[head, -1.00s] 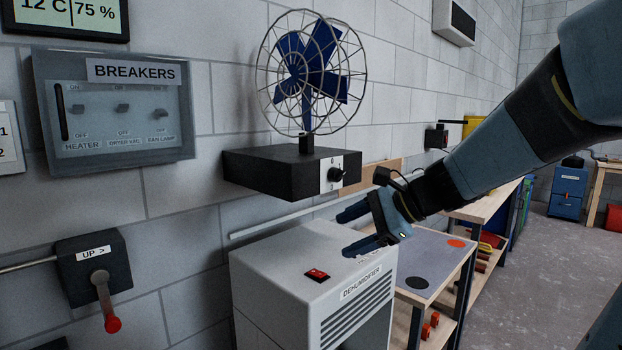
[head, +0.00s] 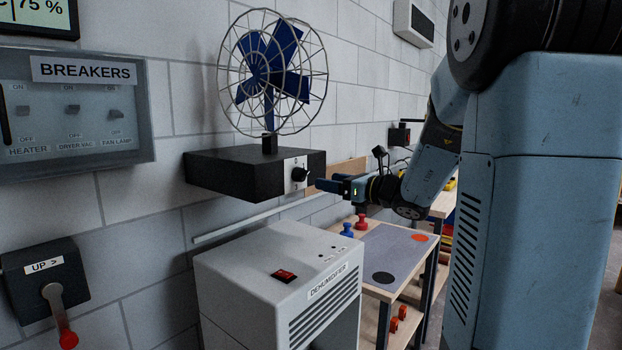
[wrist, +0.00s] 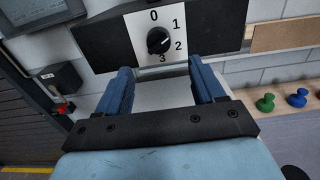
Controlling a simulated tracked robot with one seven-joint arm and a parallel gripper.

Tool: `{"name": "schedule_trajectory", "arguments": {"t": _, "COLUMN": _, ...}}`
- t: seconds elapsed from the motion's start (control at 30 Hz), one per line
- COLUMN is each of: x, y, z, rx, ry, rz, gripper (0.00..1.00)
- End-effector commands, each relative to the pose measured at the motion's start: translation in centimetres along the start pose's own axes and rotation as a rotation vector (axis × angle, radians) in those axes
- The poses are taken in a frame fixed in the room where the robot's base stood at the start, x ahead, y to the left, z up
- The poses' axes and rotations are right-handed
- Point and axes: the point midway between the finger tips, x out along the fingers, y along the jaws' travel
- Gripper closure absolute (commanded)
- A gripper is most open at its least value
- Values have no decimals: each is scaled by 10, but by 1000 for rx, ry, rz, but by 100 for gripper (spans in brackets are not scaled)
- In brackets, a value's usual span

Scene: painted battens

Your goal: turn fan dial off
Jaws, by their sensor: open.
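The fan dial (head: 299,174) is a black knob on a white plate on the front of the black fan base (head: 230,176). In the wrist view the dial (wrist: 158,41) is ringed by the figures 0, 1, 2 and 3, with 0 at the top. Its pale pointer mark is on its right side, roughly towards 2; the exact setting is hard to tell. The blue-bladed fan (head: 268,72) stands on the base. My gripper (head: 325,184) is open and empty, facing the dial from the right. In the wrist view its blue fingers (wrist: 160,74) stand apart, below the dial, with a gap before it.
A grey dehumidifier (head: 245,262) with a red switch stands below the fan base. The breaker box (head: 75,135) and an UP lever (head: 55,300) are on the wall at left. A table (head: 375,262) with blue and red pegs is below my arm.

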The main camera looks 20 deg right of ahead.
Motion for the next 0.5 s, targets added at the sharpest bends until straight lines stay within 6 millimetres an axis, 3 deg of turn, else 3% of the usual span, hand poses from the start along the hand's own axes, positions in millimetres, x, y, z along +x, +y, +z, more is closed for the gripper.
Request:
{"name": "schedule_trajectory", "arguments": {"t": 0.3, "x": 56, "y": 1, "z": -1, "rx": 0, "ry": 1, "rz": 3, "gripper": 32}}
{"name": "schedule_trajectory", "arguments": {"t": 0.5, "x": 79, "y": 0, "z": -1, "rx": 0, "ry": 2, "rz": 1, "gripper": 32}}
